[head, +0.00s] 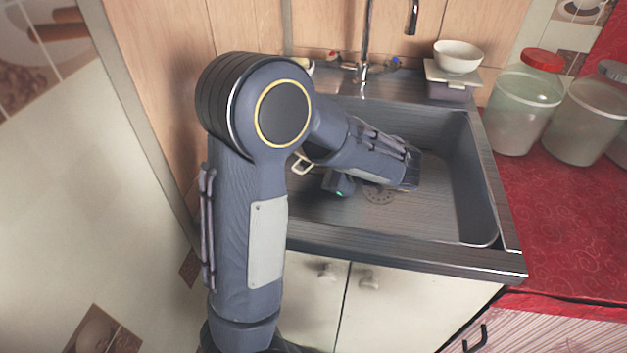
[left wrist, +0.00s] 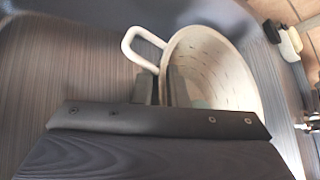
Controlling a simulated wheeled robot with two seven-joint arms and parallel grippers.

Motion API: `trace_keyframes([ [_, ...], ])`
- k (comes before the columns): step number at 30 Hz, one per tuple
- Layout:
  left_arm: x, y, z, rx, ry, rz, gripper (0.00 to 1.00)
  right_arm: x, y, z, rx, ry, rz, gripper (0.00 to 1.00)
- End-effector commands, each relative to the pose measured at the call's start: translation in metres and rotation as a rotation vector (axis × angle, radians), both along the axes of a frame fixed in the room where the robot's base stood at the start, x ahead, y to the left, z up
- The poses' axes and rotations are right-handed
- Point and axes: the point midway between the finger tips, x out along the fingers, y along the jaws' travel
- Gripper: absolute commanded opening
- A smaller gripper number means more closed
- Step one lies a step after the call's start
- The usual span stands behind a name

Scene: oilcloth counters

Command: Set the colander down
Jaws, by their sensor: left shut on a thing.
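The cream-white colander (left wrist: 215,72) shows in the left wrist view, with its slotted bowl and a loop handle (left wrist: 145,47). In the head view my left arm hides nearly all of it. Only a pale loop handle (head: 303,163) shows left of my wrist, over the left part of the steel sink (head: 460,241). My left gripper (left wrist: 167,86) is shut on the colander's rim beside the loop handle. In the head view its fingertips are hidden by the arm. I cannot tell whether the colander touches the sink bottom. My right gripper is not in view.
The drain (head: 379,197) and right part of the basin are clear. A tap (head: 362,60) stands behind the sink. A white bowl (head: 458,56) sits on a stand at the back right corner. Glass jars (head: 522,108) stand on the red counter (head: 545,225).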

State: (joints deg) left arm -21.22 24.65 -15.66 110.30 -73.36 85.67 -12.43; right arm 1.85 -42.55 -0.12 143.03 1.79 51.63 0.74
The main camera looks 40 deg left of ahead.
Motion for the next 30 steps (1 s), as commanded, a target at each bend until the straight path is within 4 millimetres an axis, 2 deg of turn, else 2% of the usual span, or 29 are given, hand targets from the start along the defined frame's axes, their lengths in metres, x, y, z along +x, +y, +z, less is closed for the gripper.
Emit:
trace_keyframes([
  [7, 0.001, 0.012, -0.016, 0.001, 0.001, 0.002, 0.00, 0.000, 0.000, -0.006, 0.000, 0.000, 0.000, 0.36],
  [12, 0.002, 0.012, -0.042, 0.002, 0.004, -0.002, 0.00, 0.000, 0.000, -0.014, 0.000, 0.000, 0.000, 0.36],
  [23, 0.002, 0.012, -0.046, 0.001, -0.001, 0.000, 0.00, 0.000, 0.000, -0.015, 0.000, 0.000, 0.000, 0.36],
  [24, 0.002, 0.012, -0.046, 0.001, 0.000, -0.001, 0.16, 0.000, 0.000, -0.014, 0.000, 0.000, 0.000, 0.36],
  [28, 0.002, 0.012, -0.046, 0.000, 0.000, 0.000, 0.33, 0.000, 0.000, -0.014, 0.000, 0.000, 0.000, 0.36],
  [30, 0.002, 0.011, -0.046, 0.000, 0.000, 0.000, 0.34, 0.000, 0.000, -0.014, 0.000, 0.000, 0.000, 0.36],
])
